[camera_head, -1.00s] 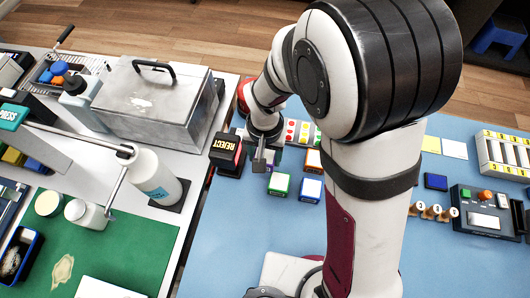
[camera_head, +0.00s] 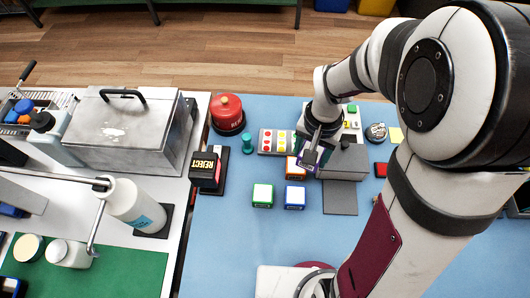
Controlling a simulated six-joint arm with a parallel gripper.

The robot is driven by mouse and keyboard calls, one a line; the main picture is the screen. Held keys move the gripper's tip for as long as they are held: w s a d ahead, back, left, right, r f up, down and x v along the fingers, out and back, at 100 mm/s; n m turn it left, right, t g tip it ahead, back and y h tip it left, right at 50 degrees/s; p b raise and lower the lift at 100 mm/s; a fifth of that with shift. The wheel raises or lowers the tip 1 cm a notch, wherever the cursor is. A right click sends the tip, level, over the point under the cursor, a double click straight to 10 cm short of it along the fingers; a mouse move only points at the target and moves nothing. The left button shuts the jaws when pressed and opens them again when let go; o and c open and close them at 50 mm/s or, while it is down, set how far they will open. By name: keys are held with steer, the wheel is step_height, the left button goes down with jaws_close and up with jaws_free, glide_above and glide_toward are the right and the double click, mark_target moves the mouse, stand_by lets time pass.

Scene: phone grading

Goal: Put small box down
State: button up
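My gripper (camera_head: 314,146) points down over the blue mat (camera_head: 235,240), right of the middle of the picture. It seems shut on a small box with purple edges (camera_head: 307,158), whose white top shows partly between the fingers. The held box is just above and to the right of a small orange box (camera_head: 294,172) in the picture, and left of a grey block-like device (camera_head: 346,160). I cannot tell how high above the mat it is. A small green box (camera_head: 262,195) and a small blue box (camera_head: 294,197) sit on the mat nearby.
A black REJECT stamp (camera_head: 206,170) and red round button (camera_head: 228,112) stand left. A tray of coloured dots (camera_head: 277,142) lies behind the boxes. A dark grey plate (camera_head: 340,198) lies before the device. The mat's front left is clear.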

glide_above(265, 170)
step_height(265, 170, down, 6)
steer(key=shift+s+d+f, duration=0.1)
steer(key=shift+f, duration=0.05)
step_height(265, 170, down, 3)
steer(key=shift+f, duration=0.5)
steer(key=shift+f, duration=0.15)
steer(key=o, duration=1.4)
